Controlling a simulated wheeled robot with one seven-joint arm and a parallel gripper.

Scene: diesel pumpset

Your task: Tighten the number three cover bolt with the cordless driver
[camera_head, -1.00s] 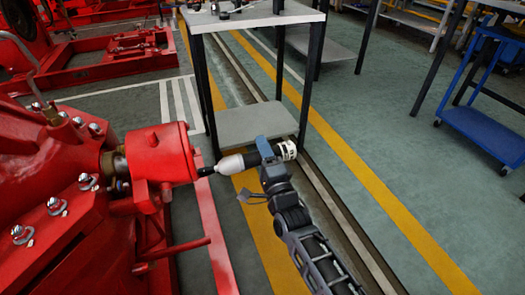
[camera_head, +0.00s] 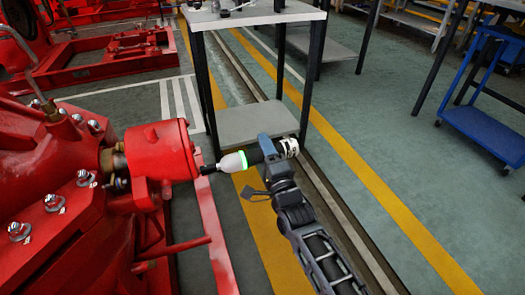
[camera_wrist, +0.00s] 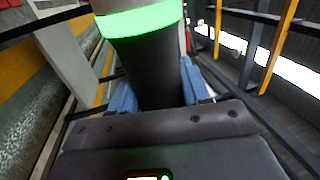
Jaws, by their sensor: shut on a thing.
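The cordless driver (camera_head: 234,162) has a white nose, a dark body and a green glowing ring. It lies nearly level, with its dark tip pointing left at the end face of the red cylindrical housing (camera_head: 160,152). The tip looks to be at that face, but I cannot tell whether it touches. The cover bolt there is hidden. My gripper (camera_head: 268,148) is shut around the driver's dark body. In the wrist view, blue fingers (camera_wrist: 158,95) flank the dark body, and the green ring (camera_wrist: 140,22) glows above them.
A grey-topped table (camera_head: 255,14) with a lower shelf (camera_head: 255,122) stands just behind the driver. The red pumpset (camera_head: 50,190), with several bolts on top, fills the left side. A blue cart (camera_head: 485,135) stands at the right. The floor to the right of my arm is clear.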

